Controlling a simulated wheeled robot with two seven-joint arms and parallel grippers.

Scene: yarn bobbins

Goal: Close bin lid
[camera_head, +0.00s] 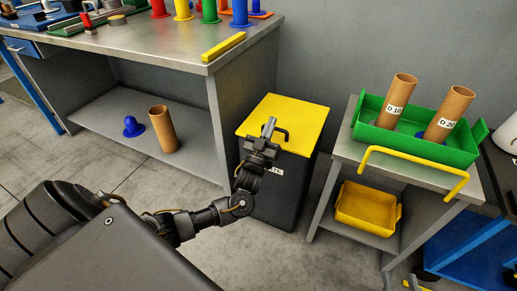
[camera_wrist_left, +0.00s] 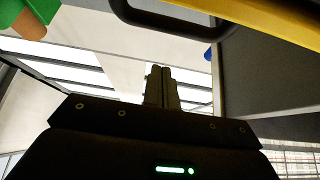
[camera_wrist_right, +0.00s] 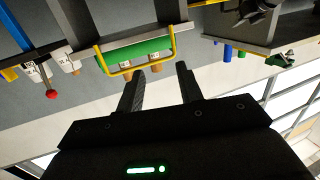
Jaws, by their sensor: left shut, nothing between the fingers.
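The bin (camera_head: 277,197) is a dark box on the floor between the workbench and the small side table. Its yellow lid (camera_head: 297,113) appears to lie flat across the top; the lid also shows at the upper right of the left wrist view (camera_wrist_left: 275,18). A dark handle (camera_head: 284,132) sits near the lid's front edge and shows in the left wrist view (camera_wrist_left: 165,18). My left gripper (camera_head: 269,124) is shut and empty, in front of the lid beside the handle; I cannot tell whether it touches. My right gripper (camera_wrist_right: 160,78) is open and empty, away from the bin.
The metal workbench (camera_head: 150,50) stands left, with a cardboard tube (camera_head: 163,130) and a blue bobbin (camera_head: 133,127) on its lower shelf. The side table (camera_head: 345,150) at right holds a green crate (camera_head: 410,143) with tubes, and a yellow tray (camera_head: 367,210) below.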

